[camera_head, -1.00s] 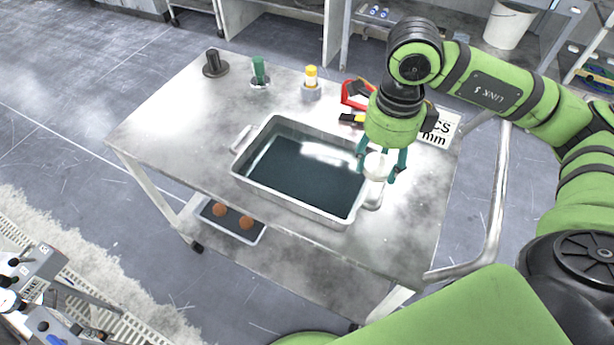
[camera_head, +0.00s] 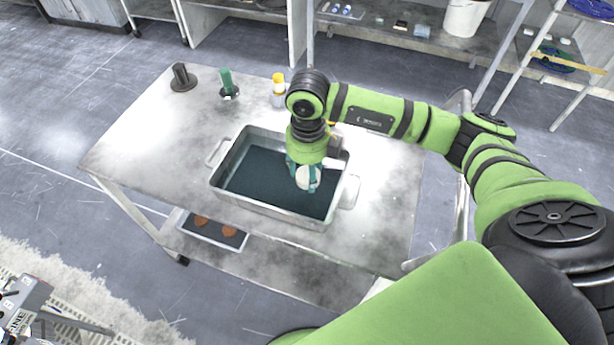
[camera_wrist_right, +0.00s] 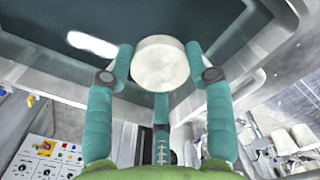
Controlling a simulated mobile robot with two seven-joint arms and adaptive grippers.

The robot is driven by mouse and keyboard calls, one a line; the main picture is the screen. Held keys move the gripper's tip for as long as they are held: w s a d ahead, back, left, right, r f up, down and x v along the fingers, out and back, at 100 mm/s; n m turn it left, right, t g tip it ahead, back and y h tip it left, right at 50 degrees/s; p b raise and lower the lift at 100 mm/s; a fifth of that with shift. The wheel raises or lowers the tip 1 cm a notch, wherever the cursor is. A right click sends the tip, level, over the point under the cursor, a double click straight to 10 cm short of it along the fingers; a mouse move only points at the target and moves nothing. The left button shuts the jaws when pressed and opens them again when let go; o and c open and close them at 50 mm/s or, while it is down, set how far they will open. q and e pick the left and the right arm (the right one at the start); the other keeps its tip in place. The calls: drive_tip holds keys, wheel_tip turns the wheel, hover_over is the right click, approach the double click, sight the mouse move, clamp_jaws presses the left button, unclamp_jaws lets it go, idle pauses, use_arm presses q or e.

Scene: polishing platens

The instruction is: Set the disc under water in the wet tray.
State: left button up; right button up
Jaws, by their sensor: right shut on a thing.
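The wet tray (camera_head: 243,208) is a grey metal pan with side handles and dark water (camera_head: 262,178) in it, standing on the table. My right gripper (camera_head: 304,178) hangs over the right part of the tray, pointing down. It is shut on a pale round disc (camera_head: 308,181). In the right wrist view the teal fingers (camera_wrist_right: 160,75) hold the white disc (camera_wrist_right: 159,62) between them, with dark water behind it. I cannot tell whether the disc touches the water. My left gripper is not in view.
A black peg (camera_head: 183,77), a green-handled tool (camera_head: 228,84) and a yellow-topped bottle (camera_head: 278,88) stand at the table's back edge. The table top (camera_head: 140,140) is clear left of the tray. A lower tray (camera_head: 215,235) holds round brown things.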

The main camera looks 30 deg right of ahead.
sight(307, 175)
wheel_tip(307, 175, down, 3)
drive_tip(key=shift+f+p, duration=0.1)
drive_tip(key=shift+p, duration=0.5)
drive_tip(key=shift+f, duration=0.45)
drive_tip(key=shift+f, duration=0.1)
drive_tip(key=o, duration=0.8)
drive_tip(key=shift+f, duration=0.1)
drive_tip(key=o, duration=0.4)
drive_tip(key=shift+o, duration=0.2)
